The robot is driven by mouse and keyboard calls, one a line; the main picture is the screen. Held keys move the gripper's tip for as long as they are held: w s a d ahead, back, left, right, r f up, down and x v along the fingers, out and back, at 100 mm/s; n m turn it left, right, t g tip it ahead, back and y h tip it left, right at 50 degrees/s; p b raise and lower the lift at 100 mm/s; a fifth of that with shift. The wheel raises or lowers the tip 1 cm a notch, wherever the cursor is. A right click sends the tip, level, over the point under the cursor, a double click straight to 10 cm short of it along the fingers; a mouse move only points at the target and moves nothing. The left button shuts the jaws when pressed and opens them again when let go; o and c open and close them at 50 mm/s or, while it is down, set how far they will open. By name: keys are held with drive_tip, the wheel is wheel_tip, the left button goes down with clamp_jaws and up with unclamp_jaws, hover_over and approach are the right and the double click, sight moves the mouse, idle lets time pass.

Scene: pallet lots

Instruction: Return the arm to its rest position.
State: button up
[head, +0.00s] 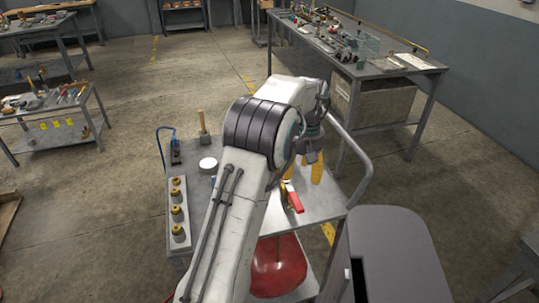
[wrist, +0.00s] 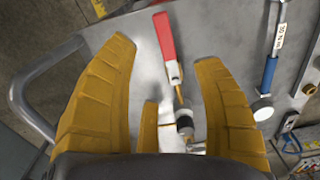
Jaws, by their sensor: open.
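My arm reaches out over a grey metal cart (head: 235,180) in the head view, bent at a large white joint with dark bands. My gripper (head: 303,170) points down at the cart's right part, and part of it is hidden behind the arm. A red-handled tool (wrist: 165,38) lies on the cart top below, seen between the fingers. It also shows in the head view (head: 293,197), close to the fingers. Whether the fingers touch the cart cannot be told.
A block with several yellow-topped pieces (head: 178,210), a white disc (head: 208,164) and a mallet (head: 203,136) are on the cart's left. A blue-handled wrench (wrist: 269,75) lies right in the wrist view. The cart's curved handle (head: 352,150) is at right. A cluttered workbench (head: 400,68) stands behind.

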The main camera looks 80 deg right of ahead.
idle(0.5)
drive_tip(key=m, duration=0.5)
hover_over(296, 208)
drive_tip(key=shift+y, duration=0.3)
wheel_tip(296, 208, down, 5)
drive_tip(key=shift+f, duration=0.15)
drive_tip(key=w+a+r+n, duration=0.2)
drive_tip(key=w+a, duration=0.8)
drive_tip(key=w, duration=0.1)
drive_tip(key=w+a+r+n, duration=0.2)
drive_tip(key=w+a, duration=0.8)
drive_tip(key=a, duration=0.1)
drive_tip(key=w+a+r+n+t, duration=0.1)
drive_tip(key=w+a+r+n, duration=0.1)
drive_tip(key=a, duration=0.5)
drive_tip(key=w+a+r+n+t, duration=0.1)
drive_tip(key=w+a+r+n, duration=0.2)
drive_tip(key=w+a+n, duration=0.2)
drive_tip(key=w+a+r+n+t, duration=0.1)
drive_tip(key=w+a+r+n, duration=0.1)
drive_tip(key=a+n, duration=0.5)
drive_tip(key=shift+w+a+r+t, duration=0.3)
drive_tip(key=shift+w+a, duration=0.35)
drive_tip(key=shift+a, duration=1.15)
